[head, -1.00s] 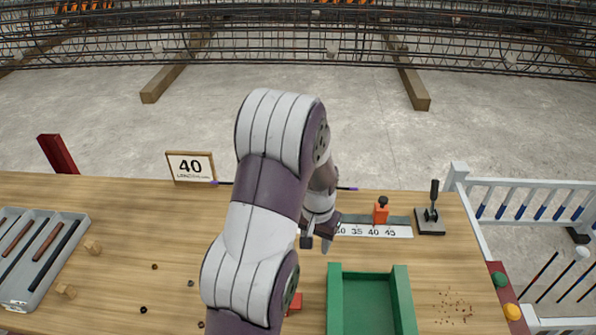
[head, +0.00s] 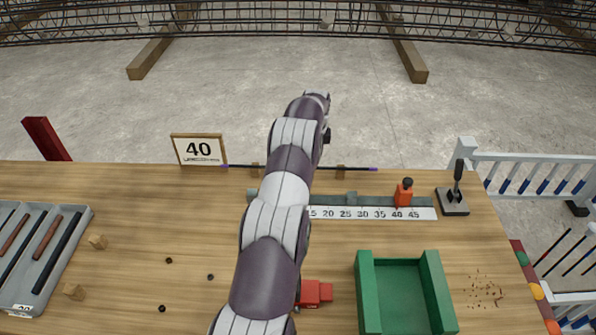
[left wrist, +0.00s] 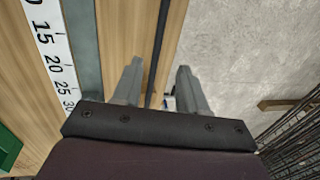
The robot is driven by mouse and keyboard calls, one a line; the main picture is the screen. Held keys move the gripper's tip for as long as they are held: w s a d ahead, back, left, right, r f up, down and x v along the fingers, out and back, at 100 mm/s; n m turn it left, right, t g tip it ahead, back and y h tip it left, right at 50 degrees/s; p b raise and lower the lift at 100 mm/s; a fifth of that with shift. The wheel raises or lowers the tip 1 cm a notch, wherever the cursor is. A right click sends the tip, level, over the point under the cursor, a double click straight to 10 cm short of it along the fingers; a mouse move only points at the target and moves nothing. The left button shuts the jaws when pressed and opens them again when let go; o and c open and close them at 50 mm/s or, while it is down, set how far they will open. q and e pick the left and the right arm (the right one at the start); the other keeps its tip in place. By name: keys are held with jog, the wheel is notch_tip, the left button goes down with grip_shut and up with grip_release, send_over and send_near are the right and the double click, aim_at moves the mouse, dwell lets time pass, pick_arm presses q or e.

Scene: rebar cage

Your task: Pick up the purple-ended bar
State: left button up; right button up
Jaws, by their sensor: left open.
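The thin dark bar with purple ends (head: 355,169) lies level along the back edge of the table, on small brown supports (head: 340,172). My left arm crosses in front of its middle. My left gripper is mostly hidden by its own wrist in the head view. In the left wrist view, my left gripper (left wrist: 160,82) is open, and the bar (left wrist: 157,45) runs between its two fingers in the picture. I cannot tell whether the fingers are level with the bar or above it. My right gripper is out of view.
A green tray (head: 364,290) and grey bar tray (head: 75,220) sit nearer.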

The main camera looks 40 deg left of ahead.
pick_arm(q)
jog(key=f, duration=0.2)
jog(key=f+p, duration=0.1)
jog(key=f, duration=0.1)
jog(key=shift+w+d, duration=0.35)
jog(key=shift+w, duration=0.05)
jog(key=shift+a+f, duration=0.2)
jog(key=shift+d+r, duration=0.1)
jog(key=shift+d, duration=0.05)
grip_shut()
jog(key=shift+r, duration=0.1)
